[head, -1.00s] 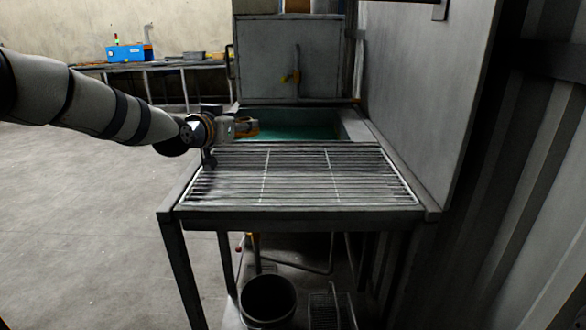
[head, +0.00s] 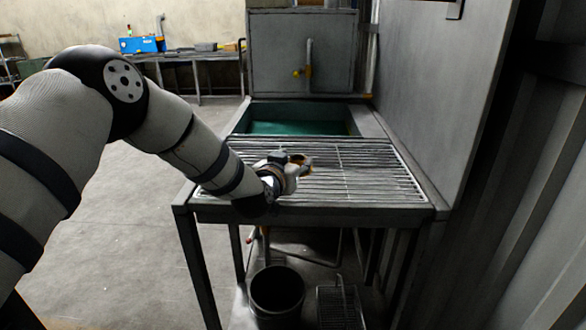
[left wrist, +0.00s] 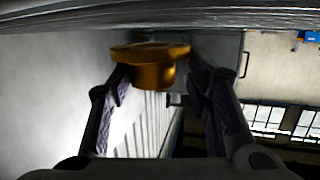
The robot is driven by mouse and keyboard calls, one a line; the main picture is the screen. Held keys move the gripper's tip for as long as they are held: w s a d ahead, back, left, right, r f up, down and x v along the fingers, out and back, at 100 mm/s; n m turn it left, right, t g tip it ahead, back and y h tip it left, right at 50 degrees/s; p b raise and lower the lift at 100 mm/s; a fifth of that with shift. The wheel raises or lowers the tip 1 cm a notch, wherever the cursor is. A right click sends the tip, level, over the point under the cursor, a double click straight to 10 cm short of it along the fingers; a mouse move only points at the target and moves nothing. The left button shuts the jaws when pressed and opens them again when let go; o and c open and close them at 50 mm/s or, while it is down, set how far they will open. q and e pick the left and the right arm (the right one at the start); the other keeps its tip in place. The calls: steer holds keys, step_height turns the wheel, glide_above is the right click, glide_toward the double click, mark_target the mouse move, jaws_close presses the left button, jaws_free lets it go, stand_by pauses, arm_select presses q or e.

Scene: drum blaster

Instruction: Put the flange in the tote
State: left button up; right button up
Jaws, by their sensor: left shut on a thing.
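The flange (left wrist: 150,68) is an orange-brown round part with a wide rim and a shorter, narrower body. My left gripper (left wrist: 155,88) is shut on it, with one finger on each side. In the head view the left gripper (head: 301,172) is over the left part of the slatted rack, and only a small brown bit of the flange (head: 300,158) shows at its fingers. My right gripper is not in view.
A metal stand with a slatted rack (head: 370,180) fills the middle. Behind it is a basin with a teal inside (head: 290,128). A dark bucket (head: 277,292) and a wire basket (head: 338,308) are below. A tall grey panel (head: 430,80) stands at right. The floor at left is open.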

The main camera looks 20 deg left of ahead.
arm_select(q)
steer(key=shift+f, duration=0.95)
steer(key=shift+r, duration=0.15)
jaws_close()
steer(key=o, duration=1.5)
jaws_free()
steer(key=shift+f, duration=0.2)
